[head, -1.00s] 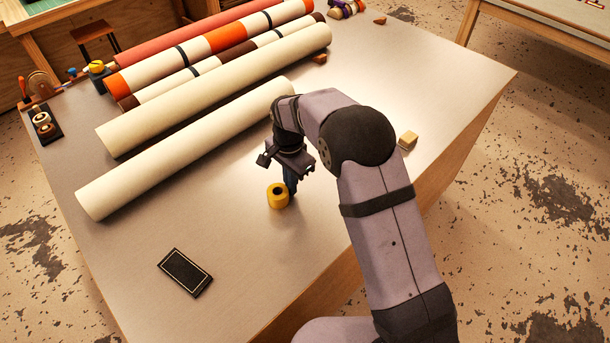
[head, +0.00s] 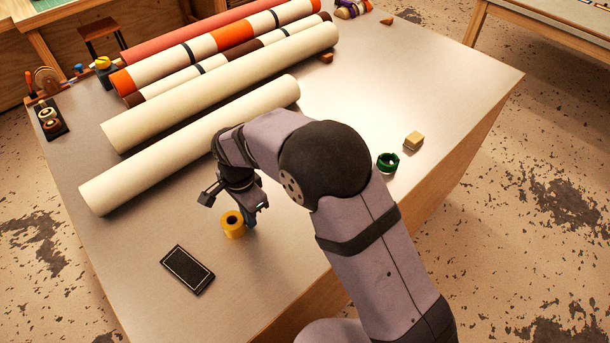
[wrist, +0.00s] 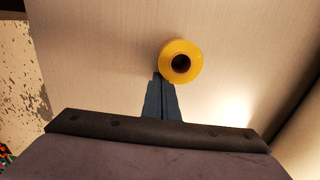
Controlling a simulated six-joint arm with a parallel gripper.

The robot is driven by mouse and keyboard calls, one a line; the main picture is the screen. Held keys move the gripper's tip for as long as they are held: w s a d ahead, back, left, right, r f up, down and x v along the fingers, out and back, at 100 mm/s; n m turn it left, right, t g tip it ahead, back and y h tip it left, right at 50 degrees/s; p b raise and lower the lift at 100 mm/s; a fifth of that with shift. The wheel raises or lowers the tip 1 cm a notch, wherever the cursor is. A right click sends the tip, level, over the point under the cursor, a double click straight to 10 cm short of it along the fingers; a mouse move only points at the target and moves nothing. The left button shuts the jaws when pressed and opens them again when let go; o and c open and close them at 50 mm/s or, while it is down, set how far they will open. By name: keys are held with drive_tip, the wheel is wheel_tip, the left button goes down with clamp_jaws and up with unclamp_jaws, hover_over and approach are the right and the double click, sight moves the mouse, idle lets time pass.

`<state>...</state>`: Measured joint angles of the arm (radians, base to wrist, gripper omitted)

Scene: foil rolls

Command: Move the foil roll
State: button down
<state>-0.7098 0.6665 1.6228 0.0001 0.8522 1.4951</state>
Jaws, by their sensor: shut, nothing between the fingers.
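The foil roll (head: 233,225), short and golden yellow with a dark hole, stands upright on the table. It also shows in the wrist view (wrist: 196,54). My gripper (head: 250,226) points down beside the roll, on its right in the head view. Its fingers are closed together and empty, with the tips (wrist: 160,77) against or very near the roll's side; I cannot tell if they touch. A black rectangular pad (head: 188,270) with a pale outline lies to the lower left of the roll, with a short stretch of bare table between them.
A long cream roll (head: 190,145) lies behind my gripper, with several more long rolls beyond it. A green ring (head: 388,163) and a small tan block (head: 414,141) are near the table's right edge. The table's front left is mostly clear.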

drive_tip(key=shift+d, duration=0.1)
drive_tip(key=w+d, duration=0.3)
drive_tip(key=shift+p, duration=0.4)
wheel_tip(320, 180, up, 10)
drive_tip(key=b, duration=0.3)
drive_tip(key=shift+a, duration=0.2)
drive_tip(key=shift+s, duration=0.1)
drive_tip(key=s+d+f+n, duration=0.2)
drive_tip(key=s+d, duration=0.3)
drive_tip(key=d, duration=0.4)
drive_tip(key=s+d+f+n, duration=0.2)
drive_tip(key=s+d+n, duration=0.2)
drive_tip(key=d, duration=0.5)
drive_tip(key=s+d+f+n, duration=0.3)
drive_tip(key=s+d, duration=0.4)
drive_tip(key=d, duration=0.2)
drive_tip(key=shift+d, duration=0.2)
